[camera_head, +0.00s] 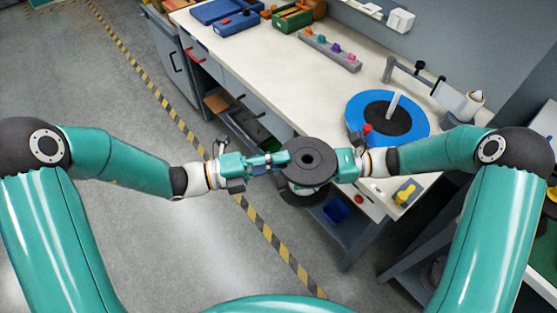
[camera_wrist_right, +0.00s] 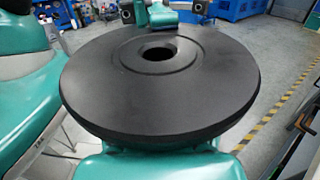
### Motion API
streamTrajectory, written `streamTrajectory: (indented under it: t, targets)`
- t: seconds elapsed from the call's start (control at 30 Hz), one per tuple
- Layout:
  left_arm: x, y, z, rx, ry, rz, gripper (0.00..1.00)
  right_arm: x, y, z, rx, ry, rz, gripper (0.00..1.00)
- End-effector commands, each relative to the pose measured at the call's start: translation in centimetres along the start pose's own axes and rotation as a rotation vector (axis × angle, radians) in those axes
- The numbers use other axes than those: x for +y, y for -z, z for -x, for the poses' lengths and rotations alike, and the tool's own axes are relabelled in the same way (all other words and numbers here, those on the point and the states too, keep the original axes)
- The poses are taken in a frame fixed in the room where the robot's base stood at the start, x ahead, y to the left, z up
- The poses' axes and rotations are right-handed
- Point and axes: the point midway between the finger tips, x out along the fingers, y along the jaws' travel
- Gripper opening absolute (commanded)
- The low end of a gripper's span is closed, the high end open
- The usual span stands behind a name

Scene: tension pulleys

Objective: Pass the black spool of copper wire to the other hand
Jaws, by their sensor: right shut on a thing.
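The black spool (camera_head: 309,173) is held in the air between my two arms, in front of the bench. Its round top flange with a centre hole faces up, and it fills much of the right wrist view (camera_wrist_right: 170,95). The copper wire is hidden under the flange. My right gripper (camera_head: 340,163) is shut on the spool from the right, its fingers partly hidden by the flange. My left gripper (camera_head: 277,162) points at the spool from the left, its tips close to the flange edge. Whether it touches the spool or how wide it is open, I cannot tell.
Behind the spool stands a white workbench (camera_head: 265,65) with a blue disc with a black centre (camera_head: 360,118), a grey rack of coloured pegs (camera_head: 330,50) and bins at the back. A yellow part (camera_head: 405,193) lies near the bench's right corner. Floor on the left is clear.

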Motion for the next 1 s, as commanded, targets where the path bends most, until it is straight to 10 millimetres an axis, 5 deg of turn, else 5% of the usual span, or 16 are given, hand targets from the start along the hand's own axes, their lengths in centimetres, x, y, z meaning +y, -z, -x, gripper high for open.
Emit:
streamTrajectory:
  t: [0.17,0.2,0.33,0.77,1.0]
  targets:
    - [0.4,0.3,-0.3,0.007,-0.012,0.004,0.00,0.3,-0.5,-0.5,-0.015,-0.016,0.000,0.01]
    - [0.3,0.2,-0.3,0.006,-0.009,0.003,0.00,0.3,-0.5,-0.5,-0.016,-0.015,0.000,0.77]
    - [0.3,0.2,-0.2,0.005,-0.012,0.003,0.00,0.3,-0.6,-0.4,-0.015,-0.013,0.001,0.99]
    - [0.5,0.1,-0.1,0.002,-0.014,0.003,0.00,0.0,-0.6,0.2,-0.013,-0.005,0.005,1.00]
    - [0.4,0.1,-0.1,0.001,-0.011,0.002,0.00,-0.1,-0.4,2.9,-0.011,-0.002,0.005,1.00]
